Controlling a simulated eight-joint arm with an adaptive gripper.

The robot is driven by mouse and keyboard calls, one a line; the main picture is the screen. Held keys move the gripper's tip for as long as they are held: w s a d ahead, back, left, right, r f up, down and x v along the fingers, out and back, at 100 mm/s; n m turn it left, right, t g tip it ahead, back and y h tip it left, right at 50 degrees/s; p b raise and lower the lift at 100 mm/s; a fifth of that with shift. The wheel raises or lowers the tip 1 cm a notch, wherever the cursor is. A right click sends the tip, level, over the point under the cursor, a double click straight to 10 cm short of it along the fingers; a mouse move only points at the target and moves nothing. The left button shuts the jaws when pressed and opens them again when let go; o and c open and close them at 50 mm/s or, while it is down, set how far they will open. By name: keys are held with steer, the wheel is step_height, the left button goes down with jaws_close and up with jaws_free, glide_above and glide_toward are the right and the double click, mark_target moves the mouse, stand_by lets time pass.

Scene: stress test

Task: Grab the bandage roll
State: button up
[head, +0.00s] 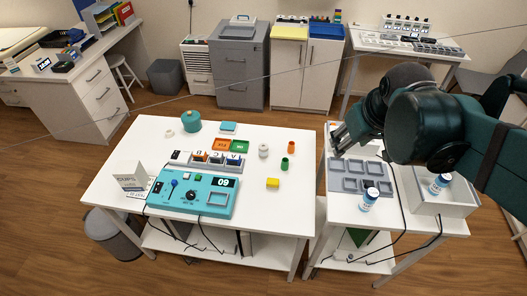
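A small white upright cylinder (263,151), which looks like the bandage roll, stands on the left white table (255,215), right of the green tray. A flat white ring (169,134) lies at that table's far left; I cannot tell for certain which of the two is the bandage roll. My gripper (338,141) is over the far left part of the right white table, to the right of the white cylinder and apart from it. Its fingers point down and left, and they are small and dark, so their opening is unclear.
A teal control panel (193,194) lies in front. A grey recessed tray (345,186) and a bottle (369,198) occupy the right table.

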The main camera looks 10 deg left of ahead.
steer(key=w+a+f+n+g, duration=0.1)
steer(key=w+a+f+n, duration=0.2)
steer(key=w+a, duration=0.5)
steer(key=n+g, duration=0.4)
steer(key=n, duration=0.4)
glide_above(263, 146)
steer(key=shift+h, duration=0.3)
steer(key=f, duration=2.1)
steer(key=shift+d+f, duration=0.1)
steer(key=shift+d, duration=0.15)
steer(key=shift+a+f+n, duration=0.3)
steer(key=shift+f, duration=0.2)
steer(key=shift+f, duration=0.1)
steer(key=shift+f, duration=1.2)
steer(key=shift+f+b, duration=0.1)
steer(key=shift+b, duration=0.2)
